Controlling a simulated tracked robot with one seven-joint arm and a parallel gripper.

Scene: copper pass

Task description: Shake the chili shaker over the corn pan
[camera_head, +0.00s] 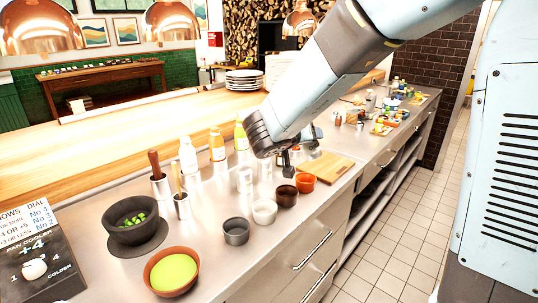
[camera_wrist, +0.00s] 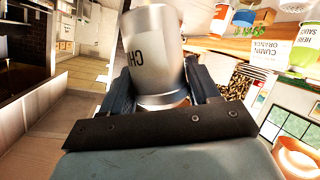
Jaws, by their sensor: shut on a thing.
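The chili shaker (camera_wrist: 160,55) is a silver metal cylinder with dark letters beginning "CH", upside down in the wrist view. My gripper (camera_head: 290,158) is shut on it, with one dark finger on each side. In the head view my gripper is over the counter, near a row of small pots, and the shaker is not clearly visible there. The row has a grey pot (camera_head: 236,232), a white pot (camera_head: 264,211), a dark brown pot (camera_head: 286,196) and an orange pot (camera_head: 305,182). I cannot tell which vessel is the corn pan.
A black bowl with green pieces (camera_head: 133,231) and a brown bowl of green liquid (camera_head: 158,284) stand front left. Bottles (camera_head: 217,147) stand behind the pots. A wooden board (camera_head: 328,168) lies right of my gripper. A dial box (camera_head: 38,262) is at left.

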